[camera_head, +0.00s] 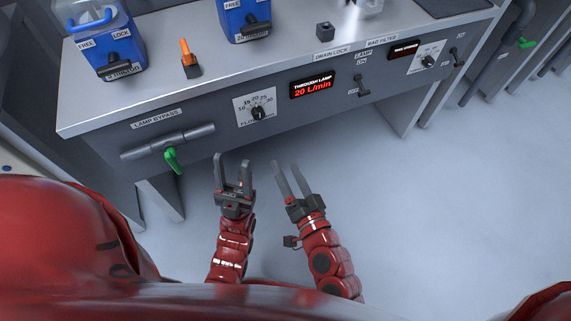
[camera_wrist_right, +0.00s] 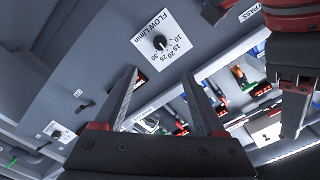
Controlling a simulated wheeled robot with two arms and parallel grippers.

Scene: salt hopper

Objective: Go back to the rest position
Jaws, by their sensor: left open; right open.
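My left gripper (camera_head: 232,172) is open and empty in the head view, in front of the bench's front panel, below the flow dial. My right gripper (camera_head: 286,176) is open and empty just to its right, also pointing at the panel. In the right wrist view the fingers of my right gripper (camera_wrist_right: 163,100) are spread with nothing between them. The flow dial (camera_head: 257,113) is on the panel beyond both grippers, apart from them; it also shows in the right wrist view (camera_wrist_right: 160,42). Both arms are bent in close to my red body.
The grey bench (camera_head: 100,103) stands ahead. Blue units (camera_head: 107,45) and an orange-handled switch (camera_head: 188,58) stand on top. The floor (camera_head: 450,210) at right is clear.

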